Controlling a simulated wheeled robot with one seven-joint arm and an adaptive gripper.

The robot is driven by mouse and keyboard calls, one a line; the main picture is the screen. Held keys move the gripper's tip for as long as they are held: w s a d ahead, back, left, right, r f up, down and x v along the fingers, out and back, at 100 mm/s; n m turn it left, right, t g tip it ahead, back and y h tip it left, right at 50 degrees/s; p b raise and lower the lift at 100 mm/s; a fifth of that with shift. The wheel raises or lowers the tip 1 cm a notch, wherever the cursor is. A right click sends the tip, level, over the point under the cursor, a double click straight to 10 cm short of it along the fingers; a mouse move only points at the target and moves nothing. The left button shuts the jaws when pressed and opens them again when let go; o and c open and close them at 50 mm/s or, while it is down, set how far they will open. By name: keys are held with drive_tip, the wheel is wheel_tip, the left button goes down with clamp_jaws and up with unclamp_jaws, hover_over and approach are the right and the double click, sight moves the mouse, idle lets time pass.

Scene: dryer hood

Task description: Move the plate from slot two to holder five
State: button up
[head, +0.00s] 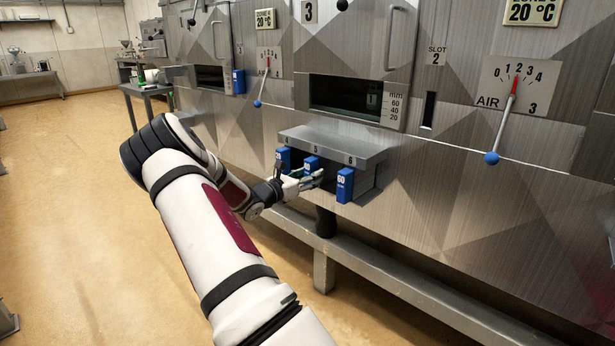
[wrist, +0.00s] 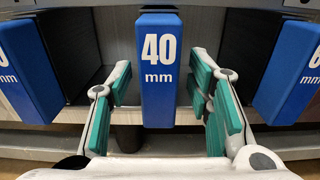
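A blue plate marked 40 mm (wrist: 159,108) stands upright in the middle holder, under the number 5 on the rack (head: 362,151). The same plate shows small in the head view (head: 311,161). My gripper (wrist: 160,84) is open, with one green-padded finger on each side of this plate and a visible gap on both sides. In the head view my gripper (head: 305,180) is in front of the rack. Slot two (head: 428,110), under the SLOT 2 label, is a dark narrow opening with no blue plate showing in it.
Blue plates stand on either side, the left one (wrist: 29,68) and the right one (wrist: 292,75), marked 60 in the head view. A blue-knobbed air lever (head: 503,125) is right of slot two. A metal rail (head: 400,289) runs below the rack.

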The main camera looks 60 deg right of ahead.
drive_tip(key=v, duration=1.2)
idle(0.4)
drive_tip(key=shift+r, duration=0.1)
drive_tip(key=s+a+r+m+t+y, duration=0.1)
drive_tip(key=s+a+r+m+y, duration=0.2)
drive_tip(key=s+a+m+y, duration=0.9)
drive_tip(key=s+a+r+n+t, duration=0.2)
drive_tip(key=s+a+r, duration=0.35)
drive_tip(key=a, duration=1.45)
drive_tip(key=s+a+r+m+t+y, duration=0.15)
drive_tip(key=s+a+m+y, duration=0.4)
drive_tip(key=s+a, duration=0.8)
drive_tip(key=w+r+t+p, duration=0.1)
drive_tip(key=r+t+p, duration=0.1)
drive_tip(key=r+p, duration=1)
drive_tip(key=w+a+r+t+p, duration=0.1)
drive_tip(key=w+r+p, duration=0.1)
drive_tip(key=r+p, duration=1.1)
drive_tip(key=shift+a+r+t, duration=0.25)
drive_tip(key=shift+r+t, duration=0.1)
drive_tip(key=shift+r, duration=0.65)
